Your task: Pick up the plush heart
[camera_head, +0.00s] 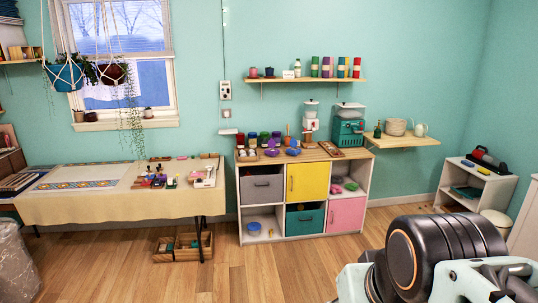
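I cannot pick out a plush heart for certain. Small pink and green soft-looking items (344,186) lie in the open upper right cubby of the white cabinet (304,236); their shapes are too small to tell. Small purple and blue items (271,148) sit on the cabinet's wooden top, and a blue item lies in the lower left cubby (254,228). Part of my arm fills the lower right corner, but no gripper fingers show.
A cloth-covered table (110,205) with small craft items stands at the left, with wooden crates (183,246) on the floor beneath. A low white shelf (472,186) stands at the right. A clear plastic bin (12,265) is at the left edge. The wooden floor in front is open.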

